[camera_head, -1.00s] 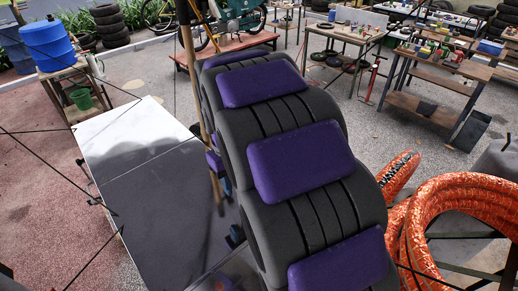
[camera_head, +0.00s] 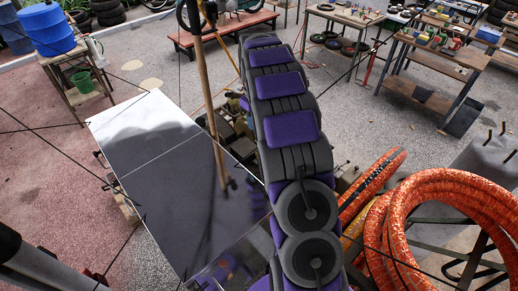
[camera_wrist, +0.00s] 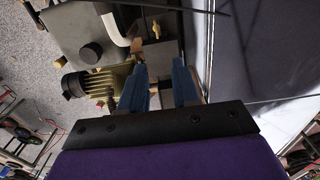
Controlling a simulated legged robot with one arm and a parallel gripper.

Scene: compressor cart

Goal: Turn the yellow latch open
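In the wrist view my gripper (camera_wrist: 160,78) shows two blue fingers standing apart, with nothing clearly held between them. A small yellow piece (camera_wrist: 156,29), possibly the latch, sits beyond the fingertips near the top middle. It is too small to tell how it is turned. A yellow ribbed motor (camera_wrist: 97,84) lies just left of the left finger. A dark grey tank or housing (camera_wrist: 82,32) with a round black knob lies above it. In the head view my arm hides the gripper, and I cannot make out the latch.
A large grey panel (camera_head: 150,150) lies left of my arm, with a wooden pole (camera_head: 207,85) standing at its right edge. Coiled orange hose (camera_head: 440,190) lies at the right. Workbenches (camera_head: 430,80) stand behind, with open floor before them.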

